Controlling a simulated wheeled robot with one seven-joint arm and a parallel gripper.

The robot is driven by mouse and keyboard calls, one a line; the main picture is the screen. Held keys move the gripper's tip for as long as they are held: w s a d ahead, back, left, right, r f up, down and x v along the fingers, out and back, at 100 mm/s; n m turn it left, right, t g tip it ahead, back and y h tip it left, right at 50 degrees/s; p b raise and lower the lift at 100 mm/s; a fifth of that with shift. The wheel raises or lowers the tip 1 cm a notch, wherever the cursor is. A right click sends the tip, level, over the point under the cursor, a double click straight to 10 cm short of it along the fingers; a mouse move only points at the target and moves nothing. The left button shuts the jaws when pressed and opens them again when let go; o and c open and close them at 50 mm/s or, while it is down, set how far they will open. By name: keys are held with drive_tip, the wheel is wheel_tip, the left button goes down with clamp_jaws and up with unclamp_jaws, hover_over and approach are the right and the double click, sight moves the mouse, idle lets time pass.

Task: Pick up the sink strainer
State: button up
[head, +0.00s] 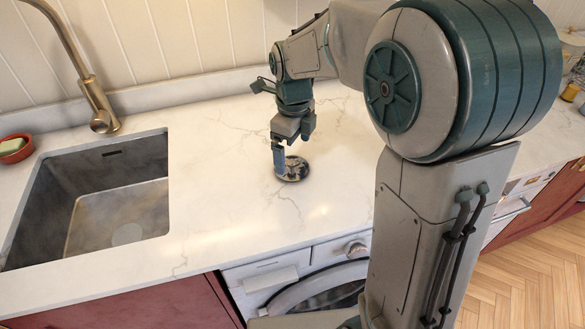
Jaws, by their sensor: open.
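The sink strainer (294,170) is a small round dark metallic disc lying flat on the white marble counter, right of the sink. My gripper (279,168) points down right at the strainer's left side. It is open, and one finger hides part of the strainer's left rim. I cannot tell whether the fingers touch the strainer or stand around its edge.
A steel sink (120,205) with a brass faucet (92,95) is to the left. A red dish with a green sponge (14,147) sits at the far left. A washing machine (315,285) is under the counter. The counter (215,200) around the strainer is clear.

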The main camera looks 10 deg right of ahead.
sight(292, 162)
drive_tip(key=f, duration=0.4)
drive_tip(key=shift+a+f, duration=0.2)
drive_tip(key=shift+f, duration=0.2)
drive_tip(key=c, duration=1.1)
drive_tip(key=shift+o, duration=0.2)
drive_tip(key=shift+w+r, duration=0.1)
drive_tip(key=shift+r, duration=0.05)
wheel_tip(292, 162, up, 4)
drive_tip(key=shift+r, duration=0.1)
drive_tip(key=s+d+r, duration=0.6)
drive_tip(key=s, duration=0.4)
drive_tip(key=shift+r+b, duration=0.25)
drive_tip(key=shift+b, duration=0.15)
